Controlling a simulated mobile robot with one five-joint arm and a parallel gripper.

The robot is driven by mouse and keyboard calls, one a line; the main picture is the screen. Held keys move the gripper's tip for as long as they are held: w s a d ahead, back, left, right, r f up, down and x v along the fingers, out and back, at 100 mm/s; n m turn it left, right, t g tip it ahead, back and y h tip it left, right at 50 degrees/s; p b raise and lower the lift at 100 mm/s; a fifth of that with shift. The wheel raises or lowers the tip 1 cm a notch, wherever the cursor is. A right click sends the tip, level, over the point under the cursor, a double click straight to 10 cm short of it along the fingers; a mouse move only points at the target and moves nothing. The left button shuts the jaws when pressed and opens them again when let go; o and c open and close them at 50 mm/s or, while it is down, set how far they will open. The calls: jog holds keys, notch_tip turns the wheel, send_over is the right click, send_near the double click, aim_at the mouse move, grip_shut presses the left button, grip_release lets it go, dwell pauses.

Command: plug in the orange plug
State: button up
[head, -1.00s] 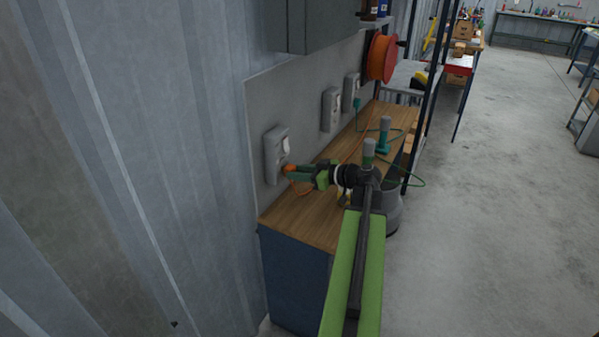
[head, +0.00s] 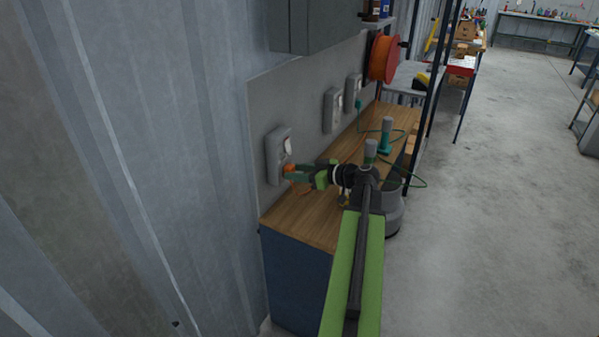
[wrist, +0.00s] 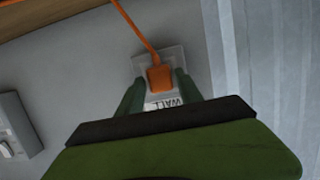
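The orange plug (head: 289,169) is at the nearest grey wall socket (head: 274,153), low on its face. In the wrist view the plug (wrist: 160,78) lies against the socket plate (wrist: 142,66), its cord running up from it. My gripper (head: 291,172) has its fingers on either side of the plug; in the wrist view the fingertips (wrist: 158,86) flank it closely and appear to grip it. The plug's prongs are hidden, so I cannot tell how deep it sits. A label reading "WALL" (wrist: 163,104) shows beside it.
Two more sockets (head: 332,109) (head: 353,92) are farther along the wall panel. A green cord and a teal-based tool (head: 385,138) are on the wooden bench (head: 300,222). An orange reel (head: 384,57) hangs behind. A grey cabinet (head: 318,24) overhangs the panel.

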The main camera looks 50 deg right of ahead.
jog(key=shift+o, duration=1.2)
jog(key=shift+s, duration=0.1)
jog(key=p+v, duration=0.4)
jog(key=v, duration=1.3)
jog(key=shift+p, duration=0.35)
jog(key=shift+s, duration=0.1)
